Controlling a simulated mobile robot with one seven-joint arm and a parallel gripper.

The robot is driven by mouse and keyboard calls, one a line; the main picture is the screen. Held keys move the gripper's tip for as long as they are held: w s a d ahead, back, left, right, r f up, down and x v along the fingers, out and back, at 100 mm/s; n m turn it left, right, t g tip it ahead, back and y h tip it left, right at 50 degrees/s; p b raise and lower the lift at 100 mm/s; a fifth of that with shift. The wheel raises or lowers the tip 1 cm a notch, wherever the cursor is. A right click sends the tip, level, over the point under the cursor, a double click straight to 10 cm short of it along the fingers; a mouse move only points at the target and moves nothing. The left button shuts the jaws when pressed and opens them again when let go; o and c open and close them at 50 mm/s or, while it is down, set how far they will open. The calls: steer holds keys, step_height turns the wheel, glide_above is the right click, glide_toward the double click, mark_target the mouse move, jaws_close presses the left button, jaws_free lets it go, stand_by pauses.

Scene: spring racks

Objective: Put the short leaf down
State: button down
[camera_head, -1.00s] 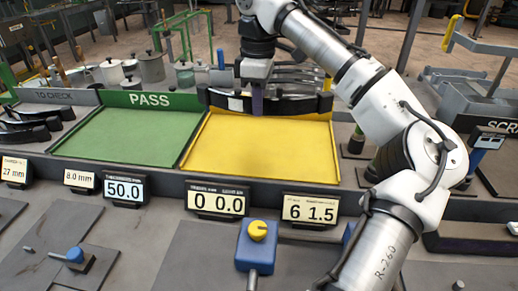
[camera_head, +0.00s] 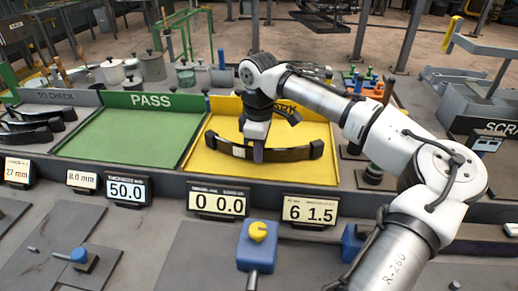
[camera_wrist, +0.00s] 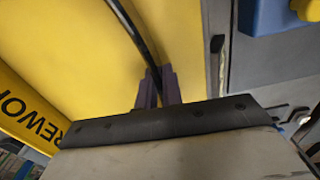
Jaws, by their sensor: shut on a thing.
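The short leaf (camera_head: 290,154) is a dark, curved steel strip with thick end blocks and a pale label, in the front-to-middle part of the yellow rework tray (camera_head: 210,172). My gripper (camera_head: 258,155) is shut on the leaf near its middle, its purple fingers pointing down. In the wrist view the leaf (camera_wrist: 134,30) shows as a thin dark curve running up from between the fingertips (camera_wrist: 158,90), over the yellow tray floor (camera_wrist: 70,60). I cannot tell whether the leaf touches the floor.
The green PASS tray (camera_head: 125,140) is left of the yellow tray and empty. Several dark leaves (camera_head: 35,134) lie in the TO CHECK area at far left. Small displays (camera_head: 218,200) and a blue box with a yellow knob (camera_head: 257,245) stand in front. The scrap area is at right.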

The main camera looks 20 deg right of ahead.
steer(key=c, duration=1.5)
jaws_free()
steer(key=shift+c, duration=0.2)
step_height(320, 180, up, 12)
steer(key=b, duration=0.1)
steer(key=shift+s, duration=0.1)
